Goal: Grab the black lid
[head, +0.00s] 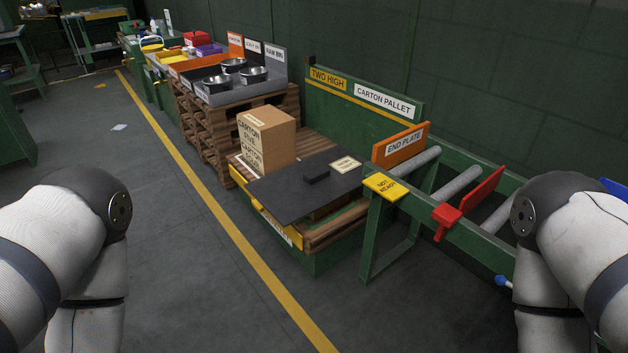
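The black lid (282,190) is a flat dark panel with a small raised block handle (316,174) near its middle. It lies at the front of the wooden carton pallet (338,226), and what is under it is mostly hidden. A small pale label (345,164) sits on its far right corner. My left arm shows at the left edge and my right arm at the right edge, both well apart from the lid. Neither gripper is in the picture.
A cardboard carton (278,136) stands behind the lid. At right is a green roller conveyor with an orange end plate (399,144), a yellow sign (388,186) and a red stop (447,216). Stacked pallets with metal bowls (217,85) stand behind.

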